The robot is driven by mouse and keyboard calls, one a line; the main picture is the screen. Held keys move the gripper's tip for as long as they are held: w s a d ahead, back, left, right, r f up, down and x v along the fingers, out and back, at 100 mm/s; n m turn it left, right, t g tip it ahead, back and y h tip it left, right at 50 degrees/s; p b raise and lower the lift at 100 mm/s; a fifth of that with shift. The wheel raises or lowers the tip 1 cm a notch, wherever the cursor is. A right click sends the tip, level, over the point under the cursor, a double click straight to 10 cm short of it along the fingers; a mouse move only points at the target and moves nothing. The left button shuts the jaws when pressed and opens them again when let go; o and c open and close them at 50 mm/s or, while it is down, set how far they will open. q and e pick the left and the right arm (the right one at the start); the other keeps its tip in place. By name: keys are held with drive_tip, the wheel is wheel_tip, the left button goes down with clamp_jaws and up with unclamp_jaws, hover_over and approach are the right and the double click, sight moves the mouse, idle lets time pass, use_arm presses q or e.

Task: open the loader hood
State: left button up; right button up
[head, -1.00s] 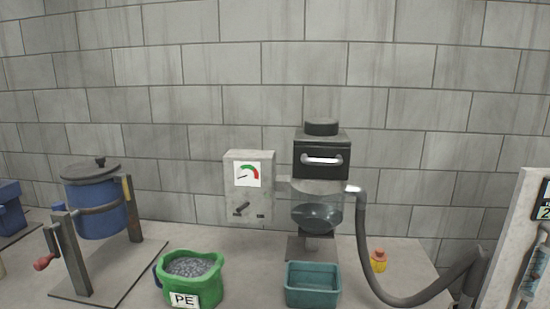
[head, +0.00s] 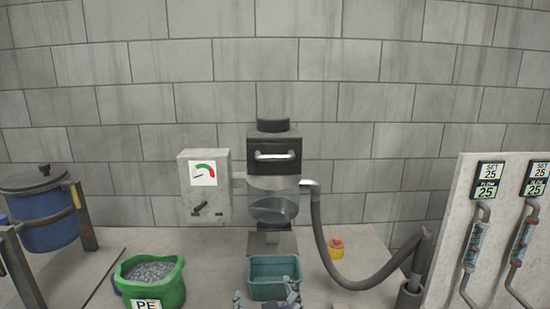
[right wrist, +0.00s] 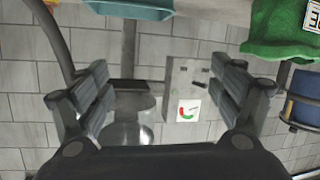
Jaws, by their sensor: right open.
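The loader hood (head: 274,152) is a black box with a pale bar handle (head: 274,156) on its front and a round dark cap on top. It looks closed, above a clear bowl (head: 273,208). My right gripper (head: 268,301) just shows at the bottom edge of the head view, well below the hood. In the right wrist view, which is upside down, the right gripper (right wrist: 158,95) is open with nothing between its fingers. The clear bowl (right wrist: 130,122) shows there beyond them; the hood is not visible. My left gripper is not in view.
A grey gauge box (head: 204,208) stands left of the loader. A hose (head: 322,245) curves down on the right. A teal bin (head: 274,292) and a green PE sack (head: 172,292) are in front. A flowmeter panel (head: 452,210) is at right. The space before the hood is clear.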

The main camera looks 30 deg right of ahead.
wheel_tip(320, 180, up, 15)
drive_tip(key=w+d+m+t+h, duration=0.2)
drive_tip(key=d+t+h, duration=0.1)
drive_tip(key=m+t+h, duration=0.2)
drive_tip(key=h, duration=0.1)
approach(276, 158)
drive_tip(key=shift+h, duration=0.3)
drive_tip(key=p+x, duration=0.1)
drive_tip(key=x, duration=0.2)
drive_tip(key=p+x, duration=0.2)
drive_tip(key=x, duration=0.1)
drive_tip(key=p+x, duration=0.1)
drive_tip(key=x, duration=0.2)
drive_tip(key=shift+w+f, duration=0.15)
drive_tip(key=shift+f, duration=0.2)
drive_tip(key=shift+w+d+r+t+p, duration=0.2)
drive_tip(key=shift+w+d+t+p, duration=0.15)
drive_tip(key=shift+w, duration=0.35)
